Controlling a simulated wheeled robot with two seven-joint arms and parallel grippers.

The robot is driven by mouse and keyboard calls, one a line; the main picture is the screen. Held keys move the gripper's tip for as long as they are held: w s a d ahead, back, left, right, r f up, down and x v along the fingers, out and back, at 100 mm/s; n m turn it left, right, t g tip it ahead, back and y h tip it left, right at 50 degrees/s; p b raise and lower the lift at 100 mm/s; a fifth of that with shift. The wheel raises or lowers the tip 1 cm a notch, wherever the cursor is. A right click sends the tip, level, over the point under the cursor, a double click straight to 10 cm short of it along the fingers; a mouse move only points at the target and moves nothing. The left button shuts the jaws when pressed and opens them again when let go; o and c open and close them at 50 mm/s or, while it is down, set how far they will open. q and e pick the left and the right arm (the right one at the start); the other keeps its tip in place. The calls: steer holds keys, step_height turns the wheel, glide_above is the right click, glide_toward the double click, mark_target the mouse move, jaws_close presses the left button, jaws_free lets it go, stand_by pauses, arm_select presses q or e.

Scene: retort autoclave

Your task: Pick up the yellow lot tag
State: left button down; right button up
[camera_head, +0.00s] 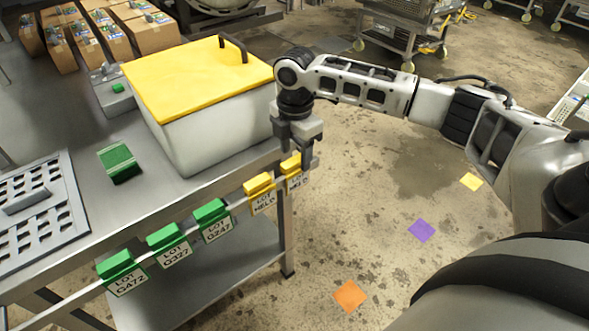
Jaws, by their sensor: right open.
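Two yellow lot tags hang on the rail along the table's front edge. One yellow lot tag (259,185) is fully in view. The other yellow lot tag (291,166) is at the right end, partly hidden by my right gripper (297,152). My right gripper points down and is open, with its fingers at the top of this right-end tag. Whether they touch it I cannot tell. My left gripper is not in view.
Green lot tags (164,237) hang farther left on the same rail. A white bin (195,137) with a yellow lid (197,77) stands on the table close behind the gripper. A green block (119,163) and a perforated tray (42,212) lie to the left.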

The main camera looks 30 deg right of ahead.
mark_target(294, 162)
steer(key=shift+w+f, duration=0.1)
steer(key=shift+f, duration=2.7)
steer(key=c, duration=1)
